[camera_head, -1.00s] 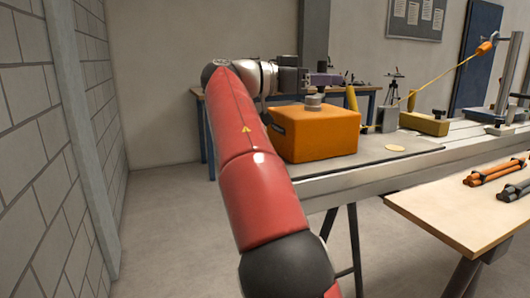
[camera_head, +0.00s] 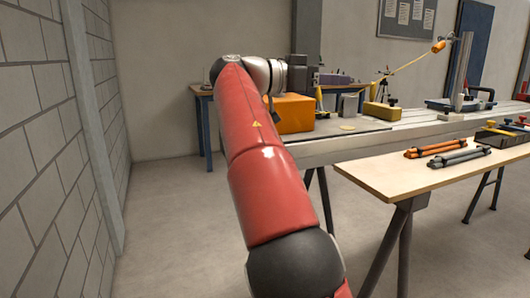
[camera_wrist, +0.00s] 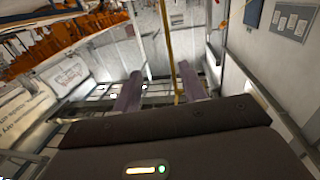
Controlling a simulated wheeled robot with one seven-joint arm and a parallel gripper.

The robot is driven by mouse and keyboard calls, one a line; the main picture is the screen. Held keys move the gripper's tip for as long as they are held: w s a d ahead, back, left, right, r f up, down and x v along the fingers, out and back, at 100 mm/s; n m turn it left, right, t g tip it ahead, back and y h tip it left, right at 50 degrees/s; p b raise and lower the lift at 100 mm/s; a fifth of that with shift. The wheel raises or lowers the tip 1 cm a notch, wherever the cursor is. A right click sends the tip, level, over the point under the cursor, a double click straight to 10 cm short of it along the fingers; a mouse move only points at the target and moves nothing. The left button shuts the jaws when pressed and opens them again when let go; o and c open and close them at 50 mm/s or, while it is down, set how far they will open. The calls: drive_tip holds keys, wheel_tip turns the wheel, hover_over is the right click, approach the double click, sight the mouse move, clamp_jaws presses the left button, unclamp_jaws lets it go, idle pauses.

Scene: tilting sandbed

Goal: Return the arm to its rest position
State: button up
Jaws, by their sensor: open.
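My red arm (camera_head: 262,180) reaches up and forward through the middle of the head view. Its wrist bends to the right at the top. My gripper shows in the wrist view (camera_wrist: 160,88) with its two fingers spread apart and nothing between them. In the head view the dark gripper end (camera_head: 303,76) is seen above the orange box (camera_head: 293,114), which my arm partly hides.
A long grey bench (camera_head: 350,144) with the box runs across the back. A wooden table (camera_head: 385,183) at right bears orange rods (camera_head: 435,147) and grey rods (camera_head: 460,159). A block wall (camera_head: 45,150) stands at left. The floor between wall and arm is clear.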

drive_tip(key=s+d+f+n+y, duration=0.2)
drive_tip(key=d+f+y, duration=0.1)
drive_tip(key=d+f, duration=0.1)
drive_tip(key=s+d+f+n+y, duration=0.2)
drive_tip(key=d+f+n, duration=0.1)
drive_tip(key=d+f, duration=0.2)
drive_tip(key=s+d+f+n+y, duration=0.2)
drive_tip(key=d+f+y, duration=0.1)
drive_tip(key=d+f, duration=0.1)
drive_tip(key=shift+d+f+n+y, duration=0.15)
drive_tip(key=shift+f+n+y, duration=0.15)
drive_tip(key=shift+f, duration=0.55)
drive_tip(key=s+a+f+n+y, duration=0.3)
drive_tip(key=s+a+f+y, duration=0.1)
drive_tip(key=s+f, duration=0.7)
drive_tip(key=s+a+f+n+t+y, duration=0.1)
drive_tip(key=s+a+f+n+y, duration=0.3)
drive_tip(key=s+a+f, duration=0.3)
drive_tip(key=s+f, duration=0.4)
drive_tip(key=s, duration=0.2)
drive_tip(key=shift+a+f, duration=0.2)
drive_tip(key=shift+f, duration=0.2)
drive_tip(key=shift+s, duration=0.1)
